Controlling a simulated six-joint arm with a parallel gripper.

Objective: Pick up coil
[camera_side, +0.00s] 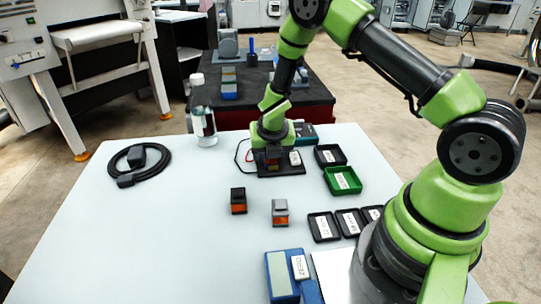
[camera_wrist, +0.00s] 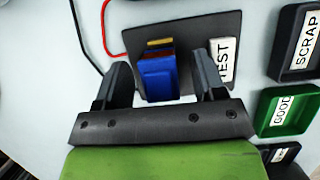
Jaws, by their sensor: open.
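A blue coil block (camera_wrist: 158,78) with a copper-orange and dark top edge stands on the dark test pad (camera_wrist: 195,32). In the wrist view it sits between the two fingers of my gripper (camera_wrist: 160,82), with a visible gap on each side. The fingers are open and do not appear to touch it. In the side view my gripper (camera_side: 272,154) is low over the test pad (camera_side: 285,168) and largely hides that coil. Two other coils stand on the table: one black and orange (camera_side: 238,201), one grey and orange (camera_side: 280,212).
A green GOOD tray (camera_side: 342,181) and a black tray (camera_side: 330,155), labelled SCRAP in the wrist view (camera_wrist: 298,42), lie right of the pad. Several black trays (camera_side: 323,227) and a blue device (camera_side: 281,275) are nearer. A bottle (camera_side: 202,112) and cable (camera_side: 140,165) stand left.

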